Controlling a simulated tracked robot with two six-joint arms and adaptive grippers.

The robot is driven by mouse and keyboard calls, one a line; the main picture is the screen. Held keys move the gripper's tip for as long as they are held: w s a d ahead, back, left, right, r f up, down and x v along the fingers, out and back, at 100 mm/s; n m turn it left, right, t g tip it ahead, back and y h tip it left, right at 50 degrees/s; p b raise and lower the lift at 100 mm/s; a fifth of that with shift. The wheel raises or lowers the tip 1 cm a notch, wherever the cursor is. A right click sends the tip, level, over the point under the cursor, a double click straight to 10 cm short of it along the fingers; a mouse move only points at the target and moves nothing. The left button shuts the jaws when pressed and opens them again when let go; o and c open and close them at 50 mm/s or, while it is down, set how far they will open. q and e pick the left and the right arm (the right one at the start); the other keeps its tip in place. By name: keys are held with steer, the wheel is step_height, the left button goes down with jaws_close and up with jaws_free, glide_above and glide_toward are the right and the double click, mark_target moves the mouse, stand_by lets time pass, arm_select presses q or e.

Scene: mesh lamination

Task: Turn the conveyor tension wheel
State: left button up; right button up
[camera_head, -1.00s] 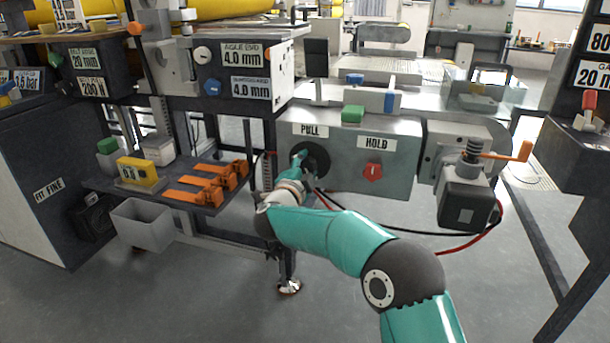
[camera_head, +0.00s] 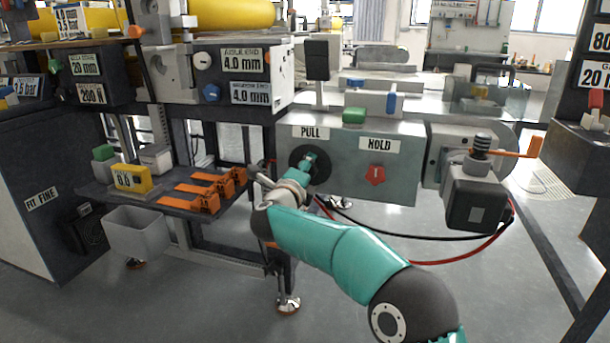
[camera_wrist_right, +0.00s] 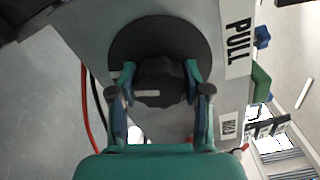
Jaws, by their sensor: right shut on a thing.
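The tension wheel is a dark scalloped knob on a round black disc (camera_head: 322,178), under the PULL label (camera_head: 310,133) on a grey box front. In the right wrist view the knob (camera_wrist_right: 160,85) carries a short pale line, with the black disc (camera_wrist_right: 160,35) behind it. My right gripper (camera_head: 306,164) is at the wheel, its fingers partly hidden by its own wrist. In the wrist view my right gripper (camera_wrist_right: 160,72) has one finger on each side of the knob, shut on it. My left gripper is not in view.
A red knob (camera_head: 375,174) under the HOLD label sits right of the wheel. Further right is a motor with an orange crank (camera_head: 520,150). A shelf with orange clamps (camera_head: 205,190) and a grey bin (camera_head: 133,232) stand left.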

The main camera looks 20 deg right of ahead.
steer(key=shift+a+f, duration=0.25)
steer(key=shift+f, duration=0.2)
steer(key=o, duration=1)
steer(key=shift+o, duration=0.9)
steer(key=shift+d+r, duration=0.15)
steer(key=shift+r, duration=0.05)
steer(key=v, duration=1.2)
